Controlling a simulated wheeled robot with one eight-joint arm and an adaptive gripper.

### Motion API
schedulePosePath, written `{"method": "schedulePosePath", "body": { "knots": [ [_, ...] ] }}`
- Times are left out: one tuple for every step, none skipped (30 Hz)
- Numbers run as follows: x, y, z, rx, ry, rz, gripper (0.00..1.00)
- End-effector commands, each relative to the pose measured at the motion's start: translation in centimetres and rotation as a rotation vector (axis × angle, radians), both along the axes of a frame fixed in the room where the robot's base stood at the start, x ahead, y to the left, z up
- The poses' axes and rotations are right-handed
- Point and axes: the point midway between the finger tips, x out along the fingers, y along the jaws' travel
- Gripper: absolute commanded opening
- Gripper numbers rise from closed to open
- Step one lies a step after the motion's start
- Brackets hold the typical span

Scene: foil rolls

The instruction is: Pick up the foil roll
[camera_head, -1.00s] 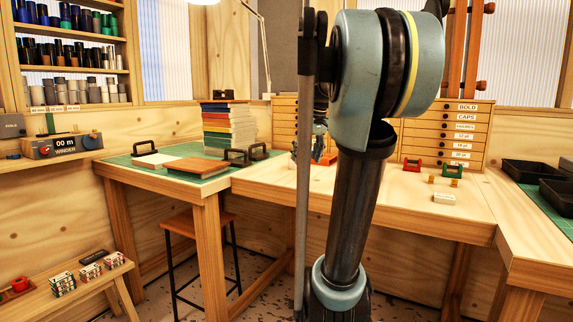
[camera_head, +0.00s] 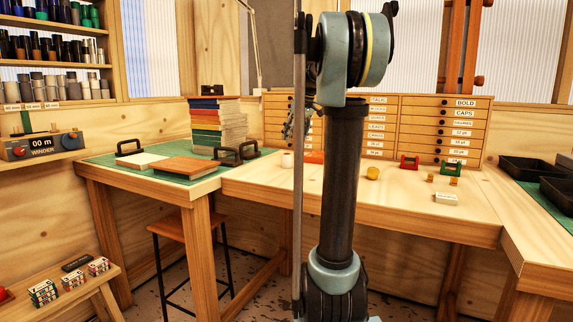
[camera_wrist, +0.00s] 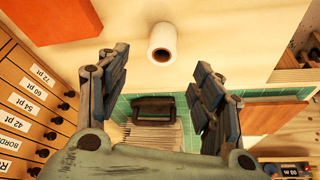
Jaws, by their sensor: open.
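A white roll (camera_head: 287,159) stands on the wooden table, left of my arm in the head view. In the wrist view the white roll (camera_wrist: 162,43) shows its dark core, ahead of my gripper (camera_wrist: 162,66) and roughly between the lines of its two fingers. The fingers are spread apart with nothing between them. A gold roll (camera_head: 373,172) lies on the table right of my arm. I cannot tell which roll is meant. In the head view my gripper (camera_head: 291,124) is small and partly hidden behind my own parts.
An orange item (camera_head: 311,157) is near the white roll, by the labelled drawers (camera_head: 445,131). A stack of books (camera_head: 217,127) and black-handled items (camera_head: 227,154) stand on the left green mat. Red (camera_head: 409,163) and green (camera_head: 453,167) holders and black trays (camera_head: 530,170) are at right.

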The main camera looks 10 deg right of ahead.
Motion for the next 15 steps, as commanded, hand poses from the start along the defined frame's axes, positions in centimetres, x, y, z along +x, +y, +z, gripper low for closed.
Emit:
{"method": "schedulePosePath", "body": {
  "knots": [
    [0.3, 0.3, -0.9, 0.000, 0.000, 0.001, 0.60],
    [0.5, 0.4, -1.4, -0.001, 0.000, 0.002, 0.60],
    [0.7, 0.5, -2.0, -0.001, 0.000, 0.002, 0.60],
    [0.9, 0.6, -2.5, -0.001, 0.000, 0.002, 0.60],
    [1.0, 0.7, -2.9, -0.001, 0.000, 0.002, 0.60],
    [1.2, 0.8, -3.4, -0.001, 0.000, 0.002, 0.60],
    [1.4, 0.9, -3.8, -0.001, 0.000, 0.002, 0.60],
    [1.5, 1.0, -4.1, -0.001, 0.000, 0.002, 0.60],
    [1.6, 1.0, -4.5, 0.000, 0.000, 0.001, 0.60],
    [1.6, 1.1, -4.7, 0.000, 0.000, 0.001, 0.60],
    [1.7, 1.1, -4.9, 0.000, 0.000, 0.001, 0.60],
    [1.7, 1.2, -5.1, 0.000, 0.000, 0.001, 0.60],
    [1.8, 1.2, -5.2, 0.000, 0.000, 0.001, 0.60],
    [1.8, 1.2, -5.3, 0.000, 0.000, 0.001, 0.60],
    [1.9, 1.3, -5.4, 0.000, 0.000, 0.001, 0.60]
  ]
}}
